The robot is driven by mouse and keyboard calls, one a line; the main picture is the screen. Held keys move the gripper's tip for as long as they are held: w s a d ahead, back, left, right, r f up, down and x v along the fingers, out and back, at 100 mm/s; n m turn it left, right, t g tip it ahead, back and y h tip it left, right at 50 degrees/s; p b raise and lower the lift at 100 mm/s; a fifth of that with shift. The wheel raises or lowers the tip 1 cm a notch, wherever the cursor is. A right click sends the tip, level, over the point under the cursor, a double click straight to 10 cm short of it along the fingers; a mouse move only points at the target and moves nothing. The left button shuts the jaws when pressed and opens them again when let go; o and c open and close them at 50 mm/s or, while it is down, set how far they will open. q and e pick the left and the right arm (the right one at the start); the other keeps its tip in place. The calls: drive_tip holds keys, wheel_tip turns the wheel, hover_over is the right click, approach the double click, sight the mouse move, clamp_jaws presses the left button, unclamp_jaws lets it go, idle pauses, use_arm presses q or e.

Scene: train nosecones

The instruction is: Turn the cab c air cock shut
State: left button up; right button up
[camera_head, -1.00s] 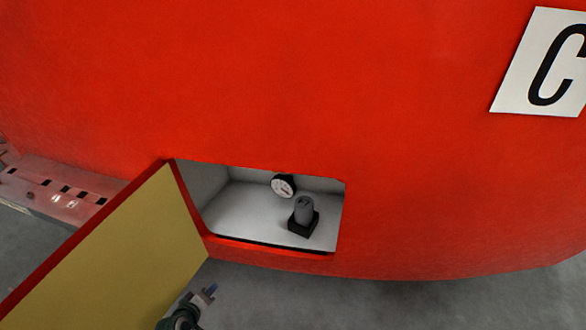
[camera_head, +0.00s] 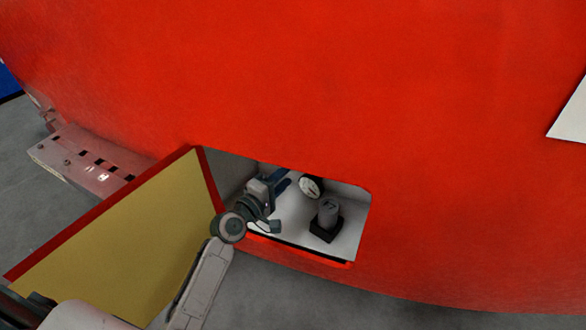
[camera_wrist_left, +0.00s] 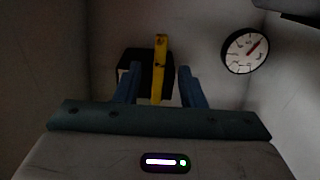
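The air cock shows in the left wrist view as a yellow lever (camera_wrist_left: 159,68) on a black block (camera_wrist_left: 128,62), on the pale back wall of the compartment. The lever stands upright in that picture. My left gripper (camera_wrist_left: 160,76) is open, with one blue finger on each side of the lever and gaps between. I cannot tell how far the fingertips reach along it. In the head view my left gripper (camera_head: 279,184) is inside the compartment at its left side and hides the air cock. My right gripper is not in view.
A gauge (camera_head: 310,187) and a grey knob (camera_head: 328,210) on a black base sit right of the gripper. The yellow-faced door (camera_head: 130,230) hangs open at left. The red nosecone (camera_head: 420,120) surrounds the opening. A white sign (camera_head: 572,115) shows at right.

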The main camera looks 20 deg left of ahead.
use_arm(q)
drive_tip(key=shift+x, duration=2)
clamp_jaws()
